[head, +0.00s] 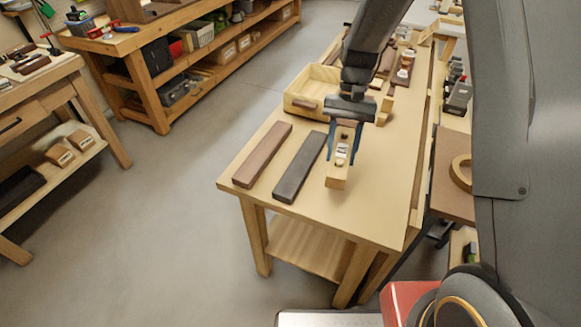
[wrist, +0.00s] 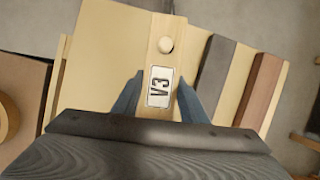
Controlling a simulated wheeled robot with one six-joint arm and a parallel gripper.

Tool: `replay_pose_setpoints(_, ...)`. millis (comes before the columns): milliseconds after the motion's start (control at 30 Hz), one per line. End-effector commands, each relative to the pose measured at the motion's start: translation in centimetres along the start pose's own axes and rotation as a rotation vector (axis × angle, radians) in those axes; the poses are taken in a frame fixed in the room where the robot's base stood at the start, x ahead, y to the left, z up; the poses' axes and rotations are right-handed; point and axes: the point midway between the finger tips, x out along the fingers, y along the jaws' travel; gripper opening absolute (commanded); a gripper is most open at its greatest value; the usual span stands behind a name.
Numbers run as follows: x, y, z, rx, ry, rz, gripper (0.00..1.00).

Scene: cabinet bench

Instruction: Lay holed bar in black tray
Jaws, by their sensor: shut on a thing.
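In the head view the bar (head: 338,178) hangs below my gripper (head: 343,148) near the table's front. My gripper is shut on it. The black tray (head: 300,167) is a long, narrow dark piece lying just left of the bar, apart from it; it also shows in the wrist view (wrist: 217,70), right of the bar. Its top looks bare. The gap between bar and tabletop cannot be judged.
A similar brown tray (head: 262,155) lies left of the black one. An open wooden box (head: 303,88) and several small pieces stand farther back on the table (head: 375,200). The tabletop front right is clear. A shelf bench (head: 150,75) stands across the floor.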

Motion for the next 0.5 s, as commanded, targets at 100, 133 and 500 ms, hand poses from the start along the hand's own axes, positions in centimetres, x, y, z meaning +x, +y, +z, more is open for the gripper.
replay_pose_setpoints(100,-0.6,-2.1,1.1,0.066,-0.002,-0.031,0.03)
replay_pose_setpoints(133,-0.8,-2.5,1.4,0.080,-0.002,-0.038,0.03)
replay_pose_setpoints(500,1.8,-4.0,1.6,0.130,-0.017,-0.057,0.03)
